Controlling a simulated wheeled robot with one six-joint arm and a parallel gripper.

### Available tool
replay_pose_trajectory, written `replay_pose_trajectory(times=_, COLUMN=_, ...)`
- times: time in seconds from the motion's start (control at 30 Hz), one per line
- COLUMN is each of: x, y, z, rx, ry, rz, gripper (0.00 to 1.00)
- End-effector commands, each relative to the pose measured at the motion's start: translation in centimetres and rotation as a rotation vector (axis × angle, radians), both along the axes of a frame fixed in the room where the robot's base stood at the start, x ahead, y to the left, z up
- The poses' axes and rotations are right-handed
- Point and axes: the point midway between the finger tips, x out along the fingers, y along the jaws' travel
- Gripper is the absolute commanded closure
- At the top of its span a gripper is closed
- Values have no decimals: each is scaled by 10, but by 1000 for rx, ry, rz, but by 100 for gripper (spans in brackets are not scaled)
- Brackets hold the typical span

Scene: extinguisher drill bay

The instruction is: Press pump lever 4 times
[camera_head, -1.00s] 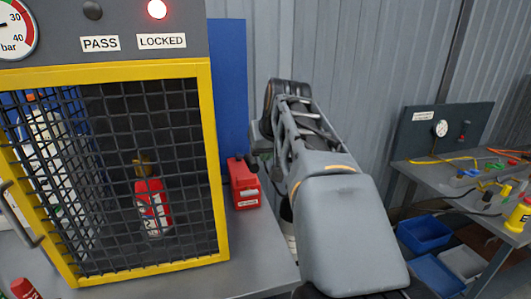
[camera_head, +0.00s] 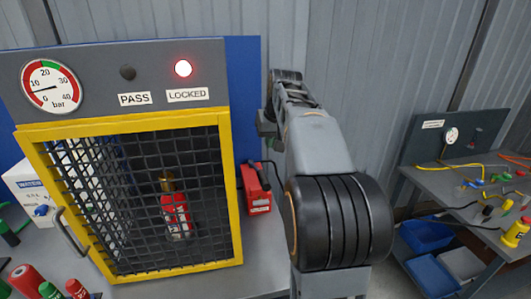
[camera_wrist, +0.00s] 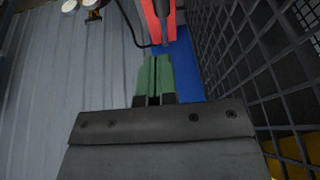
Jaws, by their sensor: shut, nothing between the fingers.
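The red hand pump (camera_head: 258,197) stands on the bench right of the yellow cage. Its black lever (camera_head: 262,172) shows at its top, beside my arm. In the wrist view, a red body with a dark rod, seemingly the pump (camera_wrist: 153,18), shows at the top, beyond my fingertips. My gripper (camera_wrist: 155,72) has its green fingers together, empty, pointing toward the pump with a visible gap. In the head view my gripper is mostly hidden by the arm. The pressure gauge (camera_head: 50,88) has its needle near 10 bar. The red LOCKED lamp (camera_head: 183,68) is lit; the PASS lamp (camera_head: 127,72) is dark.
The yellow-framed mesh cage (camera_head: 232,190) holds a red extinguisher (camera_head: 176,215) and stands close to my gripper's right in the wrist view. A blue panel (camera_head: 243,80) rises behind it. A second bench (camera_head: 440,190) with hoses is at the right.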

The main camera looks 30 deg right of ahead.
Motion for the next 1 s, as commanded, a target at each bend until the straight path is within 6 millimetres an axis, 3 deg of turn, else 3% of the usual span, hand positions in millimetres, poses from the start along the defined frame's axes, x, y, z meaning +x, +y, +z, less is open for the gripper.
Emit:
replay_pose_trajectory(times=0.03, x=5, y=-2, z=12, rx=7, ry=21, rz=1, gripper=100)
replay_pose_trajectory(times=0.17, x=11, y=-5, z=20, rx=23, ry=75, rz=-7, gripper=100)
replay_pose_trajectory(times=0.67, x=2, y=-4, z=22, rx=35, ry=116, rz=-26, gripper=100)
replay_pose_trajectory(times=0.87, x=4, y=-4, z=13, rx=36, ry=118, rz=-26, gripper=100)
replay_pose_trajectory(times=1.0, x=9, y=-4, z=-8, rx=37, ry=119, rz=-25, gripper=100)
